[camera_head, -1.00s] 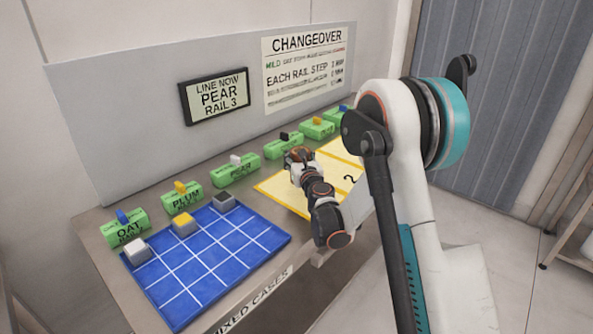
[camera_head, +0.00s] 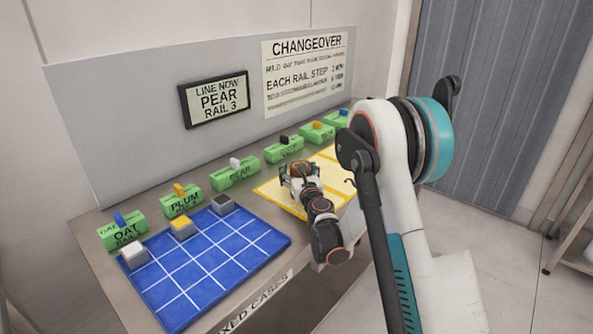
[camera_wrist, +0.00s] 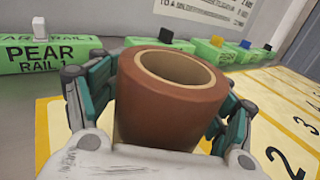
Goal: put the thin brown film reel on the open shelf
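A brown film reel (camera_wrist: 165,105) with a pale hollow core stands upright between the fingers of my gripper (camera_wrist: 168,110) in the wrist view. The fingers lie against its left and right sides and look closed on it. In the head view the reel (camera_head: 301,167) shows small at the end of my gripper (camera_head: 299,178), over the yellow numbered mat (camera_head: 270,190). Whether its base touches the mat is hidden. A metal rack with a low shelf (camera_head: 578,258) is partly in view at the right edge; I cannot tell if it is the open shelf.
A blue gridded mat (camera_head: 215,265) with several small blocks lies at the left of the bench. Green labelled blocks, including PEAR (camera_head: 235,175), line the back below a grey panel (camera_head: 140,120). Floor (camera_head: 500,270) is clear between the bench and the rack.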

